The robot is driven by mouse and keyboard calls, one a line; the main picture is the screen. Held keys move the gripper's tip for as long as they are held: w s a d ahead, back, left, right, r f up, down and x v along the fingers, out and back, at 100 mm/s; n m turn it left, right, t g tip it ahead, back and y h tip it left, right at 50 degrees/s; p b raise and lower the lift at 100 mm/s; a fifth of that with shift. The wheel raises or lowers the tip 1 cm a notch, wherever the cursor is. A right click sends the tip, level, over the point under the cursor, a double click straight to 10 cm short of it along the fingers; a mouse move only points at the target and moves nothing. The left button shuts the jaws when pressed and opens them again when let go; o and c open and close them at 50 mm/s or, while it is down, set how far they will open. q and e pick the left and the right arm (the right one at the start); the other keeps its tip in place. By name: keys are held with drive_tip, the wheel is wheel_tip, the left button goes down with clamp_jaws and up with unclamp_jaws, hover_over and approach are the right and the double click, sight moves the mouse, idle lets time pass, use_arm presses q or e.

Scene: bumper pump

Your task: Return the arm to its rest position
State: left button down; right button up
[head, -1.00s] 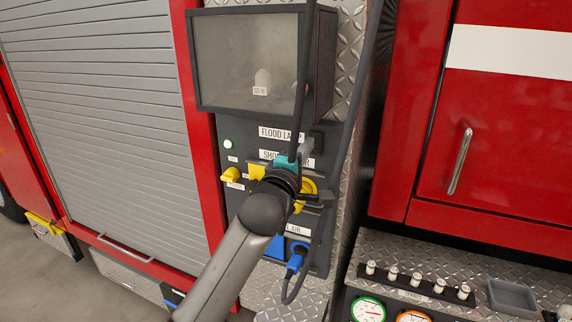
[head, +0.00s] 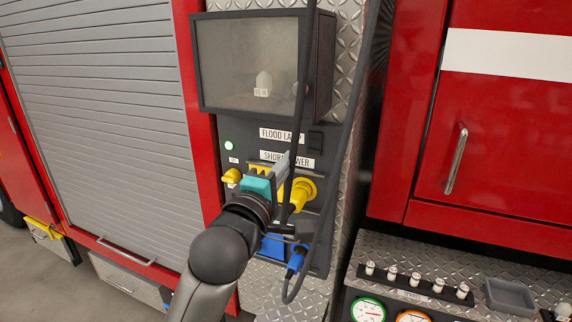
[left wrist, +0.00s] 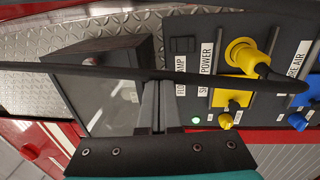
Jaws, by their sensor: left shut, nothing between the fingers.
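My left gripper (head: 283,166) is shut and empty in front of the dark control panel (head: 318,225). Its grey fingers point up and to the right, near the labels. In the left wrist view its fingers (left wrist: 160,97) lie together with nothing between them. A yellow plug (head: 299,196) sits in the yellow round socket on the panel, right of my gripper and apart from it. The yellow socket also shows in the left wrist view (left wrist: 243,54), with a black connector and cable at it. My right gripper is not in view.
A black cable (left wrist: 110,73) crosses close to my fingertips. A blue plug (head: 296,259) with a looped cable hangs lower on the panel. A boxed window (head: 250,62) juts out above. A yellow knob (head: 231,176) is at left. A ledge with gauges (head: 367,310) stands right.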

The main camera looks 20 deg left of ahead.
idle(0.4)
use_arm(q)
wheel_tip(320, 180, down, 41)
drive_tip(key=m+g+b, duration=0.7)
drive_tip(key=s+f+m+g+b, duration=0.2)
drive_tip(key=s+f, duration=0.4)
drive_tip(key=f, duration=0.5)
drive_tip(key=s+f+m+g+b, duration=0.25)
drive_tip(key=s+f, duration=0.35)
drive_tip(key=f, duration=0.5)
drive_tip(key=s+f+m+g+b, duration=0.2)
drive_tip(key=s+f+m, duration=0.1)
drive_tip(key=s+f, duration=0.5)
drive_tip(key=s+f+m+g+b, duration=0.2)
drive_tip(key=s+f, duration=0.5)
drive_tip(key=s, duration=0.8)
drive_tip(key=s+f+m+g+b, duration=0.2)
drive_tip(key=s+f+m+g, duration=0.1)
drive_tip(key=s+f, duration=0.5)
drive_tip(key=s, duration=0.3)
drive_tip(key=shift+s+a+f+m+y, duration=0.2)
drive_tip(key=shift+a+f+m+y, duration=0.1)
drive_tip(key=shift+a+m, duration=0.1)
